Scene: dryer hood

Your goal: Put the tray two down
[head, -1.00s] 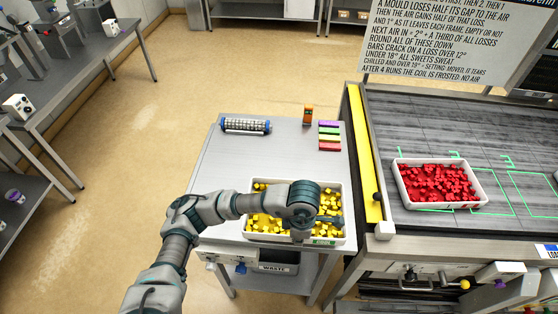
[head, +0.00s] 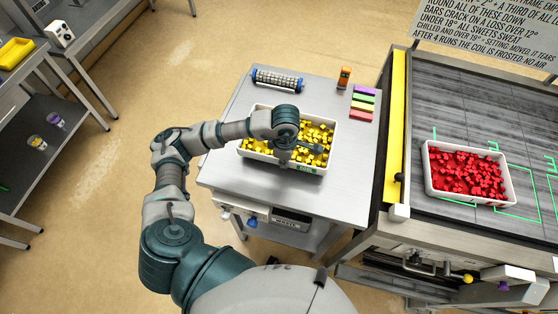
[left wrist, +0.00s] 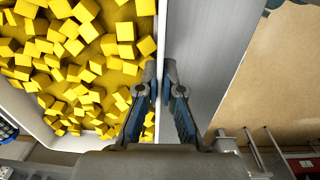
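A white tray of yellow cubes (head: 243,150) appears to rest on the grey table, with a small green label on its front wall. In the left wrist view the fingers (left wrist: 159,85) stand on either side of the tray's white wall (left wrist: 146,30). A strip of grey shows between the wall and the right finger, so the gripper looks slightly open around the wall. The finger ends are partly hidden in the head view. My right gripper is in neither view.
The grey table (head: 225,110) also holds a blue-ended roller (head: 277,80), an orange item (head: 344,76) and several coloured bars (head: 362,104). A white tray of red pieces (head: 467,174) stands on the dark bench at right. The table's front right is bare.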

